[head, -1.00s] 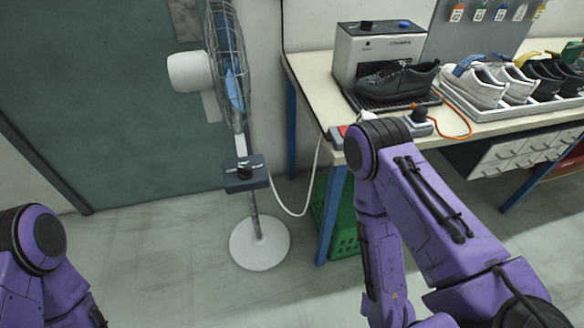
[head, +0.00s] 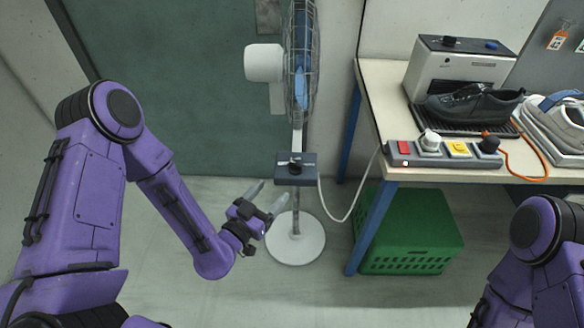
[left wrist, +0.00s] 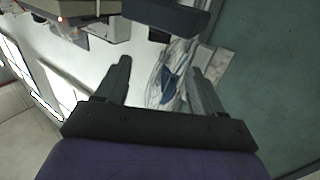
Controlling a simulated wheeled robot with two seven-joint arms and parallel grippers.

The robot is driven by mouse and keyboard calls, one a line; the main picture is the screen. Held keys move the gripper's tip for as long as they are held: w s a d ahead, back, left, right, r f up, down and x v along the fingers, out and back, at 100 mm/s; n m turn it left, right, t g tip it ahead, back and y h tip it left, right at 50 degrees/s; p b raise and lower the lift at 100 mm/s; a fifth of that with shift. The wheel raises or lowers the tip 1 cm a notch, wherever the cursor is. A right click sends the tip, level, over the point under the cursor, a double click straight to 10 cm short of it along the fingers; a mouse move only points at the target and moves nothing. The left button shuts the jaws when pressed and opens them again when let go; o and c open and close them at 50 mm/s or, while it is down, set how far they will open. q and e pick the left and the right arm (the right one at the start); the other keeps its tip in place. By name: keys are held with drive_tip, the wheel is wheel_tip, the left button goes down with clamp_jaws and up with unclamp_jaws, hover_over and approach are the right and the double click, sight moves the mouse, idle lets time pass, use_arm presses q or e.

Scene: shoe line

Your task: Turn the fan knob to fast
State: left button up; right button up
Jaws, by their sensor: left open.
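The standing fan (head: 303,70) stands in front of the green door, its cage seen side-on. Its dark control box (head: 282,172) is on the pole, with a small black knob (head: 295,164) on it; the knob's setting is too small to read. My left gripper (head: 268,196) is open and empty, just below and left of the box, with its fingers apart from it. In the left wrist view, my two fingers (left wrist: 160,80) are spread, the fan cage (left wrist: 165,95) shows between them, and a dark box crosses the top. My right gripper is out of view.
The workbench (head: 384,108) at right holds a grey machine (head: 470,65), a black shoe (head: 475,106) and a power strip (head: 458,158). A green crate (head: 410,240) sits under it. A white cable (head: 338,215) loops from the box towards the bench. The round fan base (head: 300,252) is on open floor.

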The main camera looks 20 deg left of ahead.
sight(295, 165)
use_arm(q)
drive_tip(key=p+x, duration=0.1)
drive_tip(key=x, duration=0.5)
drive_tip(key=p+x, duration=0.1)
drive_tip(key=x, duration=0.2)
drive_tip(key=shift+w+d+r+p, duration=0.15)
drive_tip(key=shift+w+r+p, duration=0.1)
drive_tip(key=shift+r+p, duration=0.05)
drive_tip(key=shift+w+d, duration=0.1)
drive_tip(key=shift+w, duration=0.45)
drive_tip(key=shift+f, duration=0.1)
drive_tip(key=c, duration=1.1)
